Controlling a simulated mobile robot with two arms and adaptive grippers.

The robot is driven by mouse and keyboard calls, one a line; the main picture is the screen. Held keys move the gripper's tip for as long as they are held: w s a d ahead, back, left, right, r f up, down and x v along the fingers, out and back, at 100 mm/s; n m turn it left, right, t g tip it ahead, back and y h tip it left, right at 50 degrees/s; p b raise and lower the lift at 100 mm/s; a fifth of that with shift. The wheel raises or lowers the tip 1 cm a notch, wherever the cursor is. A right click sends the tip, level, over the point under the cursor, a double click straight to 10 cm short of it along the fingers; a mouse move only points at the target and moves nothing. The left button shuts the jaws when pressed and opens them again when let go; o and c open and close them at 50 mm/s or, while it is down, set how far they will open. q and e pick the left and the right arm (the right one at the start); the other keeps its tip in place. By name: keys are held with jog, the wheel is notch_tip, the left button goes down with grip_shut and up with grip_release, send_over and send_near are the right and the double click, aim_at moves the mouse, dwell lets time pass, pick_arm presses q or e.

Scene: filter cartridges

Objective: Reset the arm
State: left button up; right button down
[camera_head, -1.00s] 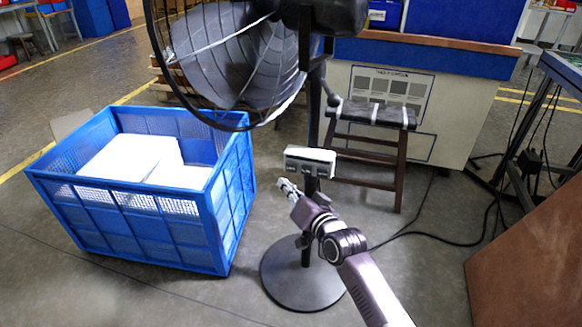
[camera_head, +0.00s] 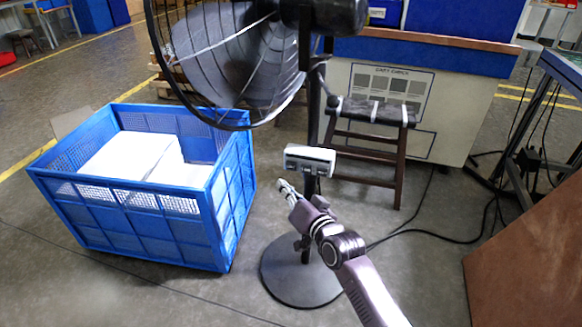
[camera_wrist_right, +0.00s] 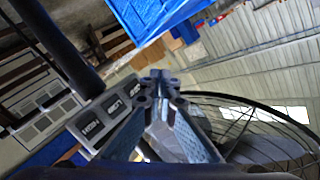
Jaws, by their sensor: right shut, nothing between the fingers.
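My right arm comes in from the bottom right in the head view. Its gripper (camera_head: 284,187) is just in front of the fan's pole, below and left of the fan's button box (camera_head: 310,160). In the right wrist view the gripper (camera_wrist_right: 160,82) is shut and empty, its fingertips together. The button box (camera_wrist_right: 104,118) shows there left of the fingers, with labelled buttons. I cannot tell from these views whether the gripper touches the fan. My left gripper is not in view.
A large black pedestal fan (camera_head: 225,60) stands on a round base (camera_head: 301,278) beside the arm. A blue crate (camera_head: 150,235) with white contents is on the floor to the left. A dark stool (camera_head: 372,113) stands behind, and a brown board (camera_head: 525,265) is at the right. Black cables lie on the floor.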

dwell(0.4)
